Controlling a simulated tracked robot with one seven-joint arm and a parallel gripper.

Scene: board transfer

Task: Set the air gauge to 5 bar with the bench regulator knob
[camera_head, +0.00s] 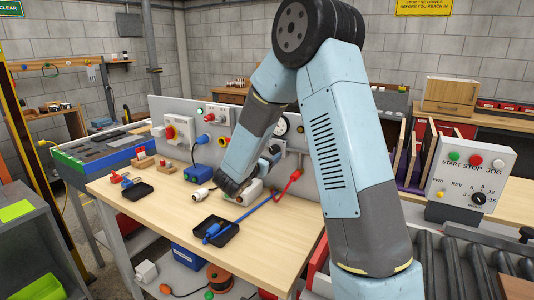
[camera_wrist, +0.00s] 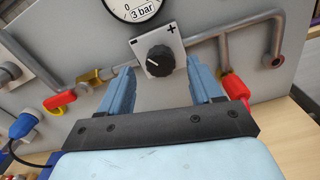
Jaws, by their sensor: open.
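The black regulator knob (camera_wrist: 160,61) sits on a white plate marked with minus and plus on the grey bench panel, in the wrist view. The air gauge (camera_wrist: 133,6) is above it, cut off by the top edge, with a "3 bar" label; its needle is not clearly seen. In the head view the gauge (camera_head: 281,126) is partly behind my arm, and I cannot make out the knob there. My gripper (camera_wrist: 162,75) is open, its two blue fingers to the left and right of the knob. I cannot tell whether they touch it.
A red-handled valve (camera_wrist: 60,100) on the pipe is left of my fingers, and a red handle (camera_wrist: 235,87) is close by the right finger. A grey pipe (camera_wrist: 240,25) runs along the panel. A black tray (camera_head: 215,231) with a blue tool lies on the wooden bench (camera_head: 150,215).

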